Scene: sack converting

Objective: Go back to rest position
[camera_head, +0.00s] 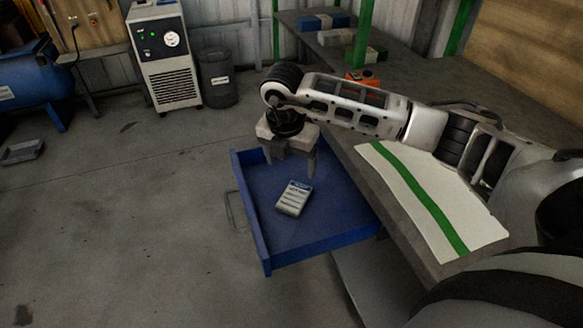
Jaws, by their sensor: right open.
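My right arm reaches in from the right over the workbench. My right gripper (290,165) points down above the far part of an open blue drawer (262,238). Its fingers are apart with nothing seen between them. A small light-coloured pack with dark stripes and a blue end (293,198) lies in the drawer, just below and nearer than the fingertips, and looks apart from them. My left gripper is not in view.
The drawer juts out from the grey workbench (400,236). A white sack with a green stripe (395,185) lies flat on the bench. An orange box (362,78) sits farther back. A chiller unit (168,70), a dark bin (218,80) and a blue compressor (35,82) stand behind. Floor at left is mostly clear.

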